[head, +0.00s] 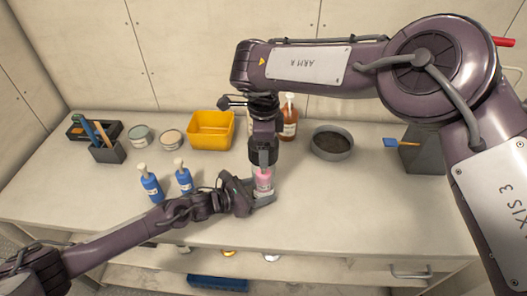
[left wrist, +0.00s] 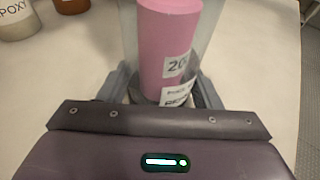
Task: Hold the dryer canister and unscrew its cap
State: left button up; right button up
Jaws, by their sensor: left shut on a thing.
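The dryer canister (head: 264,179) stands on the counter, pink inside a clear shell. In the left wrist view the canister (left wrist: 172,45) shows a white label, and its upper end is cut off by the frame's edge. My left gripper (head: 262,194) is shut on the canister low down, with a finger on each side. My right gripper (head: 263,163) points straight down directly over the canister's top. The cap is hidden behind the right gripper's fingers, so I cannot tell whether they grip it.
A yellow bin (head: 211,131), a brown bottle (head: 289,120) and a grey round bowl (head: 332,143) stand behind. Two blue pump bottles (head: 151,186) (head: 184,178) stand left, near my left forearm. A grey box (head: 422,154) is at right. The front-right counter is clear.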

pick_arm(q)
jog(key=o, duration=1.5)
jog(key=shift+c, duration=0.2)
